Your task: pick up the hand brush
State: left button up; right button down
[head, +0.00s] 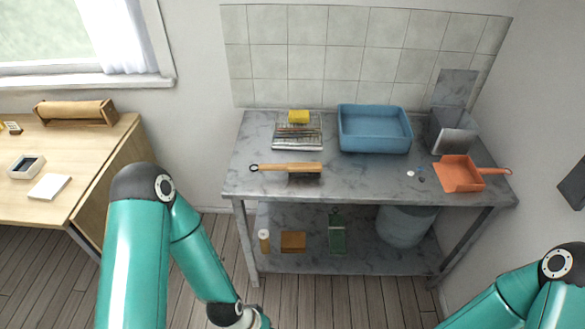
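The hand brush (295,167) lies on the grey marble-look table, near its front left part. It has a long light wooden body with a dark loop at the left end, and dark bristles show beneath its right half. My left arm comes down at the lower left and its wrist leaves the picture at the bottom edge, below and in front of the table; the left gripper's fingers are not seen. My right arm is at the lower right corner, and its gripper is out of the picture. Nothing touches the brush.
On the table (345,185) are a blue basin (375,130), a rack with a yellow sponge (298,117), an orange dustpan (458,174) and a grey metal container (452,133). The lower shelf holds a bucket (404,228) and small items. A wooden desk (40,205) stands left.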

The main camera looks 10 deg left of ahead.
aim_at(295, 170)
jog(key=i, duration=0.85)
jog(key=z, duration=0.05)
